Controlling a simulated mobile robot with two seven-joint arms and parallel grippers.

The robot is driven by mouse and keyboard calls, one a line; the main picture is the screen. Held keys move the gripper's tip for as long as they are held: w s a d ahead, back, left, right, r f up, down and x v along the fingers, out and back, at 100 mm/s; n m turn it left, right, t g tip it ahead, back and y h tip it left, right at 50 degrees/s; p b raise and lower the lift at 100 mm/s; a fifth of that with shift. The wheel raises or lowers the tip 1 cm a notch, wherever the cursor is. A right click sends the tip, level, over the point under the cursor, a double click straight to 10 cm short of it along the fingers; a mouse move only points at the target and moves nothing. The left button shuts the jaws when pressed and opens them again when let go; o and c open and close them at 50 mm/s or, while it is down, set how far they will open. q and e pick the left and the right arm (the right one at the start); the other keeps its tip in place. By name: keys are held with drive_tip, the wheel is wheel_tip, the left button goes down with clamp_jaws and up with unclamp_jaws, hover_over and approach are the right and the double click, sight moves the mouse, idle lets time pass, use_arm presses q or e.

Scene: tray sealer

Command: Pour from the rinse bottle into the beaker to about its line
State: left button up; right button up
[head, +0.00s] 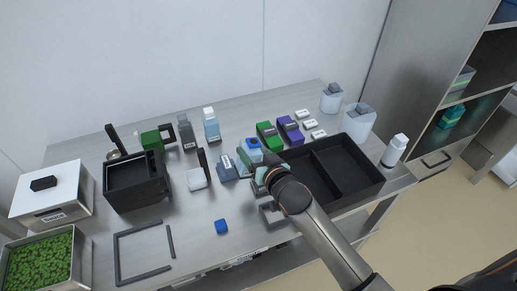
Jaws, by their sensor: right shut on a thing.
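My right gripper (264,165) reaches in from the lower right and is shut on a small green-and-blue thing (253,146) at mid-table; the wrist and fingers hide much of it. I cannot tell whether this is the rinse bottle. A pale blue-grey bottle with a white cap (211,127) stands upright at the back. A white bottle (395,150) stands at the table's right end. No beaker with a line can be made out for sure; two whitish cylinders with grey tops (331,101) (357,125) stand at the back right. My left gripper is not in view.
A black divided tray (369,188) lies right of my gripper, partly behind my arm. A black box (137,188), white lidded box (48,210) and bin of green bits (75,262) fill the left.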

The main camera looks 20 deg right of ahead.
drive_tip(key=f+m+b, duration=0.1)
drive_tip(key=b, duration=0.1)
drive_tip(key=m+y+b, duration=0.1)
drive_tip(key=b, duration=0.1)
drive_tip(key=f+m+b, duration=0.1)
drive_tip(key=shift+a+f+m+y+b, duration=0.3)
drive_tip(key=shift+a+m+y+b, duration=0.05)
drive_tip(key=shift+m+y+b, duration=0.05)
drive_tip(key=shift+a+f+m+t+y+b, duration=0.1)
drive_tip(key=shift+f+m+t+y+b, duration=0.15)
drive_tip(key=shift+m+b, duration=0.55)
drive_tip(key=shift+b, duration=0.5)
drive_tip(key=shift+a+r, duration=0.1)
drive_tip(key=shift+p, duration=0.3)
drive_tip(key=shift+f+m+t+y+b, duration=0.25)
drive_tip(key=shift+f+m+y+b, duration=0.15)
drive_tip(key=shift+f+m, duration=0.4)
drive_tip(key=shift+f+m+y+b, duration=0.3)
drive_tip(key=shift+m+b, duration=0.1)
drive_tip(key=shift+m, duration=0.3)
drive_tip(key=shift+f, duration=0.15)
